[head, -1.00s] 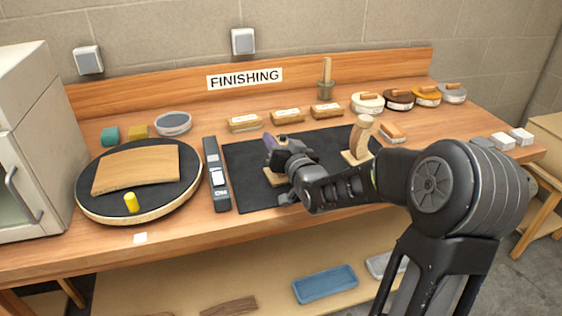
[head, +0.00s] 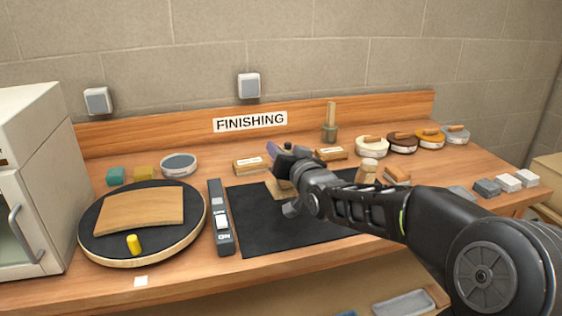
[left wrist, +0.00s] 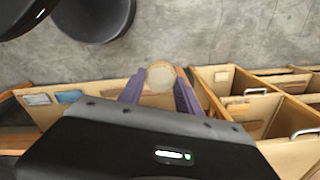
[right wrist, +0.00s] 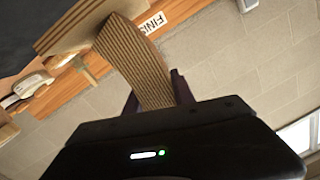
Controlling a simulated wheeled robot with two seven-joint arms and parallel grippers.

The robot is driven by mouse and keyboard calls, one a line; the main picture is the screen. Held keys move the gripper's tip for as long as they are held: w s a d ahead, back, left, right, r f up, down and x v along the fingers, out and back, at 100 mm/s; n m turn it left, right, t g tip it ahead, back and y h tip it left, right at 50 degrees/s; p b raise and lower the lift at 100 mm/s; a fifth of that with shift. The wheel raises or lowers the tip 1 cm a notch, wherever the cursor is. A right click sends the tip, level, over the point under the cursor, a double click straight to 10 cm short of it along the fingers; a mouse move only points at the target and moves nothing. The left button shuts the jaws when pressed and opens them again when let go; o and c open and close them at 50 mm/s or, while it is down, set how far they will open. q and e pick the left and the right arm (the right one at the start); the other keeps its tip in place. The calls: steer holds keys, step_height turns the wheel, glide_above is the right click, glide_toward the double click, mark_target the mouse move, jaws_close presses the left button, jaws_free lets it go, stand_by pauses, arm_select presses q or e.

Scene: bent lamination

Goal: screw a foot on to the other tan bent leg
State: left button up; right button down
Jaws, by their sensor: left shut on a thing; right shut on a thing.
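My right gripper (head: 280,152) is over the black mat, above a tan base plate (head: 277,189). In the right wrist view its purple fingers are shut on a striped, curved bent leg (right wrist: 137,62) joined to a tan plate (right wrist: 70,30). Another bent leg (head: 367,170) with a round pale top stands at the mat's right; my arm hides its lower part. My left gripper (left wrist: 160,93) is outside the head view. In the left wrist view it is shut on a round, pale wooden foot (left wrist: 160,75), with shelving and grey floor beyond.
The black mat (head: 265,235) is bare at its front. Blocks, brushes and tins (head: 372,146) line the back.

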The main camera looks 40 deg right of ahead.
stand_by(0.5)
steer(key=c, duration=1.6)
jaws_free()
steer(key=shift+c, duration=0.2)
jaws_close()
